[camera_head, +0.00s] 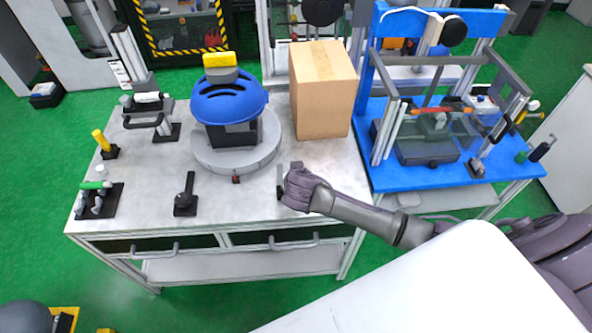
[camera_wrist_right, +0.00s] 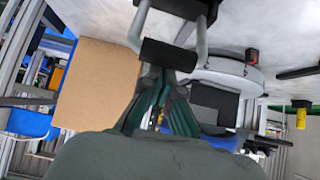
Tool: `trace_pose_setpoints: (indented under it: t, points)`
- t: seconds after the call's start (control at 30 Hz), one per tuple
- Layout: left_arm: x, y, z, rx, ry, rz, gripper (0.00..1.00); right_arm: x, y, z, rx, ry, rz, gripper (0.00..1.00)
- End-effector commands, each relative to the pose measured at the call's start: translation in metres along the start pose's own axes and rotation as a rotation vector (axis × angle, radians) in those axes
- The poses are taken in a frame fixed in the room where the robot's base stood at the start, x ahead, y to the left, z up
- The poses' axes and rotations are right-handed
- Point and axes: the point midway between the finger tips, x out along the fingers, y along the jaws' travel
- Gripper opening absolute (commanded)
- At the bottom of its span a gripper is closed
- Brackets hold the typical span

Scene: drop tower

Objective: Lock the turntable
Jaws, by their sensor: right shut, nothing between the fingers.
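The turntable (camera_head: 207,157) is a round grey disc on the grey table, with a small red part (camera_head: 236,179) at its front edge. A blue helmet (camera_head: 228,104) on a black block sits on it. In the right wrist view the turntable (camera_wrist_right: 222,67) and red part (camera_wrist_right: 252,56) show right of centre. My right gripper (camera_head: 292,186) is to the right of the red part, apart from it, at a grey handle (camera_head: 280,175). In the wrist view the shut, empty fingers (camera_wrist_right: 165,82) are close to the handle's dark bar (camera_wrist_right: 168,55); contact is unclear. My left gripper is out of view.
A cardboard box (camera_head: 322,98) stands behind my right gripper. A black lever (camera_head: 185,194) is left of the red part. Handles and a yellow-knobbed post (camera_head: 104,143) are at the table's left. A blue table (camera_head: 480,176) with a frame stands right.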

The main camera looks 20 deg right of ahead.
Motion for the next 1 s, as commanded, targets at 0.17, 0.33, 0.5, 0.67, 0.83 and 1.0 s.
trace_pose_setpoints:
  t: [0.17, 0.33, 0.5, 0.67, 0.83, 1.0]
  points:
    - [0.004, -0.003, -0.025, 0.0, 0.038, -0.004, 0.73, -0.008, 0.0, 0.014, 0.004, 0.06, -0.001, 0.0]
    - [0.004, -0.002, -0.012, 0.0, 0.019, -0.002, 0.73, -0.013, 0.0, 0.021, 0.001, 0.06, 0.0, 0.0]
    - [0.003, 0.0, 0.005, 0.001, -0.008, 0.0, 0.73, -0.015, 0.0, 0.027, 0.0, 0.06, 0.0, 0.0]
    - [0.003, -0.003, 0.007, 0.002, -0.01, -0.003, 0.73, -0.016, -0.001, 0.031, -0.001, 0.057, -0.001, 0.0]
    - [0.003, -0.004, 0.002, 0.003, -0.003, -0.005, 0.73, -0.017, -0.001, 0.035, -0.002, 0.052, -0.001, 0.0]
    - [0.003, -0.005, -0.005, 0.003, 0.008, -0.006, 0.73, -0.016, -0.001, 0.037, -0.003, 0.046, -0.001, 0.0]
